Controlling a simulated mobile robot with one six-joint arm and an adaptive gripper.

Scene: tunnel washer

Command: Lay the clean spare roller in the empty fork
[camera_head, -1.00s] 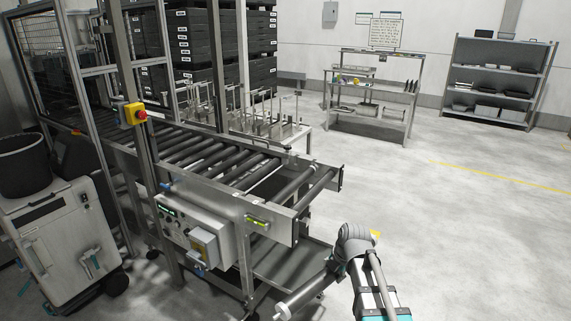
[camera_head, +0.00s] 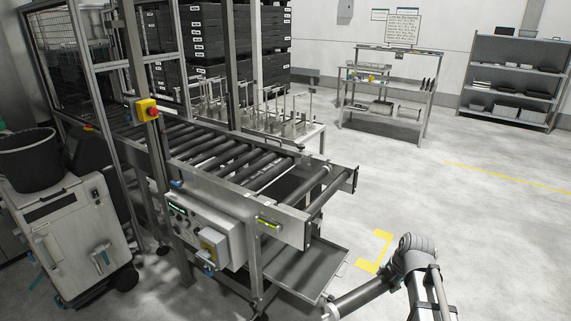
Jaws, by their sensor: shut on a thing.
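The roller conveyor (camera_head: 235,185) runs from the left back to the middle, with dark rollers across its bed. Near its front end is a wider gap (camera_head: 284,190) between rollers, where no roller lies. Two dark rollers (camera_head: 310,187) lie between this gap and the end plate. The fork ends at the gap are too small to make out. My arm's grey joint and links (camera_head: 415,255) show at the bottom right, apart from the conveyor. My gripper is not in view, and I cannot make out the clean spare roller.
A tray (camera_head: 312,275) sits low under the conveyor's front end. A control box (camera_head: 214,245) and a yellow-green level (camera_head: 268,223) are on its near side. A white cart (camera_head: 85,235) stands left. A yellow floor mark (camera_head: 376,252) lies right; the floor beyond is open.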

